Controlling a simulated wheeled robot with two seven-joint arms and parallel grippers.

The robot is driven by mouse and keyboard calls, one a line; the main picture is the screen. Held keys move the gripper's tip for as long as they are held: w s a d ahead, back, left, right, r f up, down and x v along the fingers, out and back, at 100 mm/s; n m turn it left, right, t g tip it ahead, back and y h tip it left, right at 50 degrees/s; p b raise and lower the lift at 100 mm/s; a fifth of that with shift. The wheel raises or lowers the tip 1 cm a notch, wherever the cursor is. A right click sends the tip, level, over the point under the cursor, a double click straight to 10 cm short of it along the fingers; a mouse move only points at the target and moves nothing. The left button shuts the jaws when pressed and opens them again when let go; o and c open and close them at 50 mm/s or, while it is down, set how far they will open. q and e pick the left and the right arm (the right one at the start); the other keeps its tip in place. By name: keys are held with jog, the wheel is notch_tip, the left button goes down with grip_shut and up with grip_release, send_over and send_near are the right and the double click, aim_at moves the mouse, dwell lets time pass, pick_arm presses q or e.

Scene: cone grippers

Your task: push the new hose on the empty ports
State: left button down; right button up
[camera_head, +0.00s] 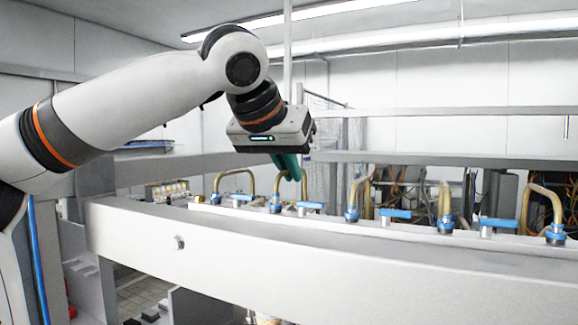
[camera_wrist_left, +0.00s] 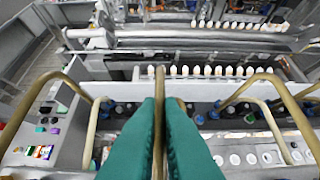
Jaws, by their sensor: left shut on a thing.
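My left gripper (camera_head: 290,170) comes in from the upper left with its teal fingers pointing down over the row of hoses. In the left wrist view the fingers (camera_wrist_left: 162,135) are shut on a tan hose (camera_wrist_left: 159,85), which runs between them. In the head view a tan hose (camera_head: 277,187) rises from a blue collar (camera_head: 275,204) just below the fingertips; I cannot tell whether it is the held one. The lower ends of the held hose are hidden by the fingers, so I cannot tell whether it touches any port. My right gripper is not in view.
Other tan hose loops (camera_head: 233,175) stand along the rail, one at the far right (camera_head: 541,190). Blue valve handles (camera_head: 394,214) lie between them. A long pale beam (camera_head: 300,255) runs in front. White round pieces (camera_wrist_left: 215,71) line the machine behind.

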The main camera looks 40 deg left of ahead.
pick_arm(q)
jog(key=shift+f, duration=0.35)
dwell(0.4)
jog(key=c, duration=1.2)
grip_release()
jog(key=shift+r, duration=0.1)
jog(key=shift+r+p, duration=0.9)
jog(key=shift+r, duration=1.55)
jog(key=shift+f, duration=0.1)
